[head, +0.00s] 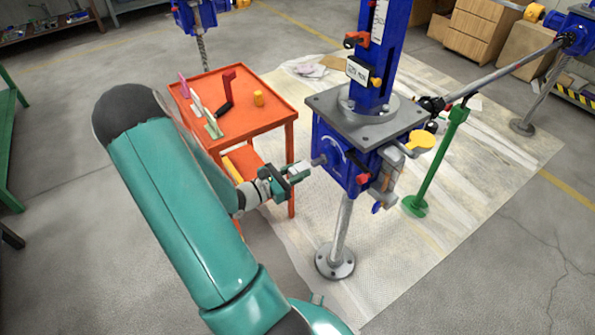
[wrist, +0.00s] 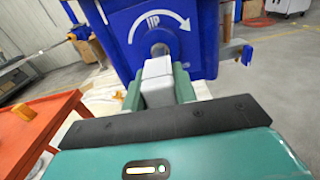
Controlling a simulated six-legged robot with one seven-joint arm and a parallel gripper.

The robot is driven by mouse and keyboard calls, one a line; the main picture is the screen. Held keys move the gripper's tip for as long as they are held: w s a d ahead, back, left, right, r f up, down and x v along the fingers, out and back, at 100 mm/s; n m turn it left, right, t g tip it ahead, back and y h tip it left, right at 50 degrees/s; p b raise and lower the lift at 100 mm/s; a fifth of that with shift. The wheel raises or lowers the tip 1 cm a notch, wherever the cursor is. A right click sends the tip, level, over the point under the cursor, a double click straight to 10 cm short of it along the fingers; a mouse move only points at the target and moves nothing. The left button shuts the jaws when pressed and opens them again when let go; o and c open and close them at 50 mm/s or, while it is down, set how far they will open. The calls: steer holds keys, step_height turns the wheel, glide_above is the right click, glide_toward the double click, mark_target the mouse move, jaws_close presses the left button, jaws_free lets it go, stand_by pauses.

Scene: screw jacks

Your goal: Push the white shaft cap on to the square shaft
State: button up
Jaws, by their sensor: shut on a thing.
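The white shaft cap (wrist: 157,78) is a pale block held between the two green fingers of my gripper (wrist: 158,88). In the head view the cap (head: 299,167) shows as a small white piece at the tip of my gripper (head: 293,173), which is shut on it. The square shaft (head: 318,160) is a short grey stub on the left face of the blue screw jack (head: 345,158). The cap is close to the stub's end. In the wrist view the cap hides most of the shaft, so I cannot tell whether they touch.
An orange table (head: 255,118) with several tools stands left of the jack. A green stand (head: 437,165) and a yellow round part (head: 420,140) are on its right. The jack's grey foot (head: 335,262) rests on the floor sheet. A curved "UP" arrow (wrist: 158,22) marks the blue housing.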

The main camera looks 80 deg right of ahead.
mark_target(312, 164)
steer(key=shift+s+d, duration=0.25)
steer(key=shift+d, duration=0.05)
steer(key=shift+x, duration=2.15)
steer(key=o, duration=1)
steer(key=v, duration=1.4)
